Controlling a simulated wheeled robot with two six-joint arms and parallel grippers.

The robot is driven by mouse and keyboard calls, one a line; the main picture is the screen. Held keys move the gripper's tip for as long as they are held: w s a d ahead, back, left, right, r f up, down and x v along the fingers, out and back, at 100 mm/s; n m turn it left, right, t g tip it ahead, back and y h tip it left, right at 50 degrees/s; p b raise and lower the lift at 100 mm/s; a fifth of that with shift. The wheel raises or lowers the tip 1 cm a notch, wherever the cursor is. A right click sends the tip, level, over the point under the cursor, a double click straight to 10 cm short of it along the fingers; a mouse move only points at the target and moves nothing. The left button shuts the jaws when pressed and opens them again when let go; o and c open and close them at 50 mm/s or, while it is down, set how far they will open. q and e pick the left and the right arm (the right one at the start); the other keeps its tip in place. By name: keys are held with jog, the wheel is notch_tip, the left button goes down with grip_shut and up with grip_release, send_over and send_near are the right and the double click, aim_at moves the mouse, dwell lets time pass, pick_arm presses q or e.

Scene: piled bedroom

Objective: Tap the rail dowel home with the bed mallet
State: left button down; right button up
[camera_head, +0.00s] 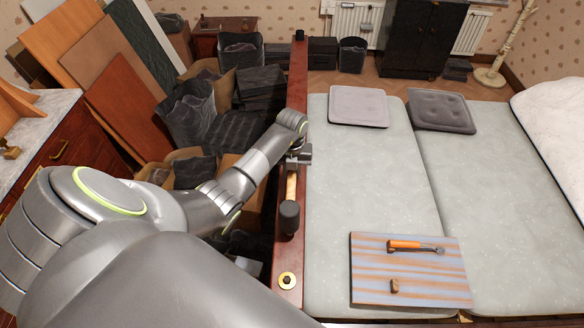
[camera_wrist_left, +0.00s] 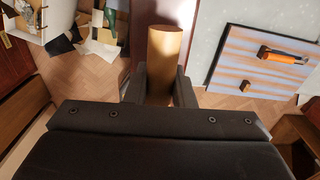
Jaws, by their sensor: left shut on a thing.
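The bed mallet has a pale wooden handle (camera_head: 291,186) and a dark, rounded head (camera_head: 290,217). My left gripper (camera_head: 297,157) is shut on its handle, and the head hangs toward the near end of the red-brown bed rail (camera_head: 290,252). In the left wrist view, the handle (camera_wrist_left: 165,55) stands between my left fingers (camera_wrist_left: 159,84); the head is not seen there. A yellow ring with a dark centre (camera_head: 287,281), apparently the dowel spot, is on the rail, nearer than the head and apart from it. My right gripper is not in view.
A striped board (camera_head: 365,283) on the grey mattress (camera_head: 372,190) carries an orange-handled tool (camera_head: 405,245) and a small brown block (camera_head: 395,286). Two cushions (camera_head: 358,106) (camera_head: 442,112) lie farther back. Bags and boxes crowd the floor left of the rail.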

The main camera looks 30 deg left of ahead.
pick_arm(q)
jog(key=shift+r+b, duration=0.35)
jog(key=shift+r, duration=3.2)
